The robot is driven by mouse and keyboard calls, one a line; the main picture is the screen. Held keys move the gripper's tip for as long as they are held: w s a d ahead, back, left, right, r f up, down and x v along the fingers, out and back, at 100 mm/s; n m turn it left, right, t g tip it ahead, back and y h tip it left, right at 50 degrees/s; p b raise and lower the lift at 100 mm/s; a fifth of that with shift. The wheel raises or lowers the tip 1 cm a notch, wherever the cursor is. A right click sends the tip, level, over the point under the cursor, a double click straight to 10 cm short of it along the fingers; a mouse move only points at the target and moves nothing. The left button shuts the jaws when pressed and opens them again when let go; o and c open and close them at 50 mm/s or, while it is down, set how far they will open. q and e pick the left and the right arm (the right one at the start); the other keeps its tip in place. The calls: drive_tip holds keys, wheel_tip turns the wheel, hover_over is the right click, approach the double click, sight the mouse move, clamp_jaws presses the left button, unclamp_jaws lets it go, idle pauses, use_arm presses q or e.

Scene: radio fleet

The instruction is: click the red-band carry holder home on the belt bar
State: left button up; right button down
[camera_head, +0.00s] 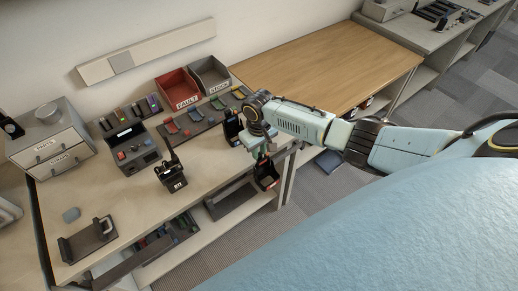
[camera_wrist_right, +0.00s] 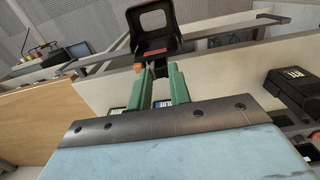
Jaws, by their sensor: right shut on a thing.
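The carry holder (camera_head: 266,176) is a black open frame with a red band. It hangs below my right gripper (camera_head: 262,152), off the bench's front right corner. In the right wrist view the holder (camera_wrist_right: 153,28) stands beyond my green fingers (camera_wrist_right: 160,84), its red band at the lower part. The right gripper is shut on it near its lower end in that view. A grey bar (camera_wrist_right: 235,29) crosses near the holder there; I cannot tell if it is the belt bar or if they touch. My left gripper is not in view.
The bench (camera_head: 120,195) holds a black radio (camera_head: 171,175), a grey charger (camera_head: 133,147) and a dark bracket (camera_head: 88,241). A red bin (camera_head: 177,90) and a grey bin (camera_head: 209,75) stand behind. A wooden table (camera_head: 325,65) is mostly clear.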

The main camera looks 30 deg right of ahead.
drive_tip(key=shift+f+b, duration=1)
drive_tip(key=shift+f, duration=0.6)
drive_tip(key=shift+s, duration=0.1)
drive_tip(key=c, duration=1.2)
unclamp_jaws()
wheel_tip(320, 180, up, 13)
drive_tip(key=p, duration=0.1)
drive_tip(key=shift+r, duration=0.2)
